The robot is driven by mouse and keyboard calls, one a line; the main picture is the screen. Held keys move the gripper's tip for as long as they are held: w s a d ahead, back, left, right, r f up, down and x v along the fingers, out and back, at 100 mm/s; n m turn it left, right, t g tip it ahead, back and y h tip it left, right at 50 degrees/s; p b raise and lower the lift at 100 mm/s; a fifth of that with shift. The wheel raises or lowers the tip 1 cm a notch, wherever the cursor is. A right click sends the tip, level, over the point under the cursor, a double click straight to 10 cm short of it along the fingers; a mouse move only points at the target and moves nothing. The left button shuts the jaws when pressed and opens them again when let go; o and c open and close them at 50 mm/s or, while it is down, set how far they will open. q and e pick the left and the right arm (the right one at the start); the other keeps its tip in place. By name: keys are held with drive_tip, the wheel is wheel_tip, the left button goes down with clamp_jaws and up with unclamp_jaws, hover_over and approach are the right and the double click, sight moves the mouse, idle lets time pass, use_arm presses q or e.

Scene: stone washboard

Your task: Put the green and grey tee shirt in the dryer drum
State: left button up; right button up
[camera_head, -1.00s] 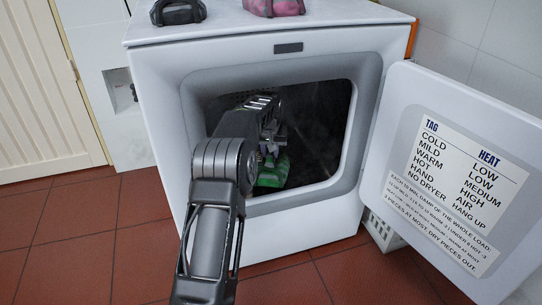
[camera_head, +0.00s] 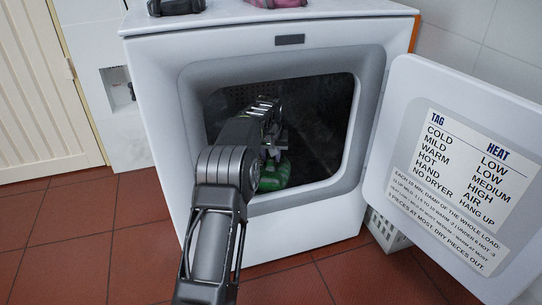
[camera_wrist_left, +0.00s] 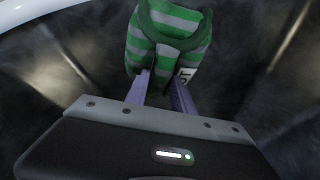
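The green and grey striped tee shirt (camera_head: 275,174) is bunched up inside the dryer drum opening, low and just beyond the rim. My left gripper (camera_head: 272,150) reaches through the opening, and the arm hides part of the shirt. In the left wrist view, the bundled shirt (camera_wrist_left: 168,40) sits at the tips of my left gripper's two fingers (camera_wrist_left: 163,85), which are closed on it. A small white tag with dark marks shows beside the right finger. The dark drum wall (camera_wrist_left: 60,70) surrounds them. I cannot tell whether the shirt touches the drum floor. My right gripper is not in view.
The white dryer (camera_head: 300,219) has its door (camera_head: 400,105) swung open to the right, with a printed heat chart (camera_head: 455,180). A dark item (camera_head: 176,6) and a pink item (camera_head: 275,3) lie on top. A white basket (camera_head: 386,232) stands below the door.

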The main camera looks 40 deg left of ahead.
use_arm(q)
drive_tip(key=o, duration=0.3)
drive_tip(key=shift+r, duration=0.5)
drive_tip(key=p+v, duration=0.1)
drive_tip(key=v, duration=0.1)
drive_tip(key=shift+s+d+r, duration=0.1)
drive_tip(key=shift+r, duration=0.2)
drive_tip(key=s+d+p, duration=0.2)
drive_tip(key=s+d, duration=0.4)
drive_tip(key=s, duration=0.4)
drive_tip(key=shift+d+f, duration=0.15)
drive_tip(key=shift+d, duration=0.1)
drive_tip(key=shift+s+f, duration=0.1)
